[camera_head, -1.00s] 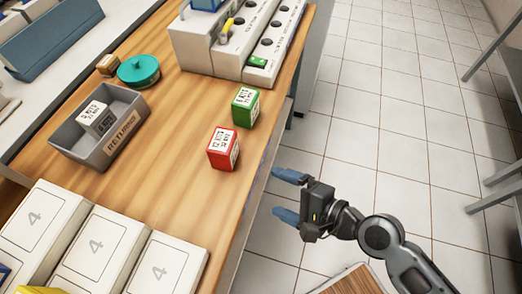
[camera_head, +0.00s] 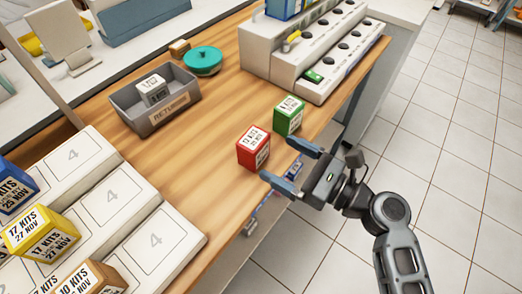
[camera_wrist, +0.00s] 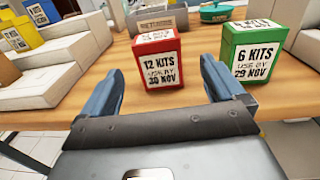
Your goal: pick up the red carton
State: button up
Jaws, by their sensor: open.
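The red carton (camera_head: 253,148) stands upright on the wooden table near its front edge. In the wrist view the red carton (camera_wrist: 158,61) has a white label reading "12 KITS, USE BY 30 NOV". My gripper (camera_head: 292,170) is open and empty, at the table's edge, just right of the red carton. In the wrist view its two blue fingers (camera_wrist: 160,90) point toward the carton, which lies ahead of and between them, apart from both.
A green carton (camera_head: 289,116) stands close beside the red one; it is right of it in the wrist view (camera_wrist: 262,60). A grey returns tray (camera_head: 127,112), a teal round container (camera_head: 202,62), stepped white dispenser (camera_head: 260,53) and white numbered bins (camera_head: 106,203) surround clear table.

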aim_at(263, 148)
jog(key=shift+w+a+r, duration=0.1)
jog(key=shift+w+a, duration=0.15)
jog(key=p+x, duration=0.1)
jog(key=x, duration=0.6)
jog(key=shift+a, duration=0.25)
jog(key=shift+s, duration=0.1)
jog(key=shift+c, duration=0.2)
jog(key=shift+r, duration=0.1)
jog(key=c, duration=1)
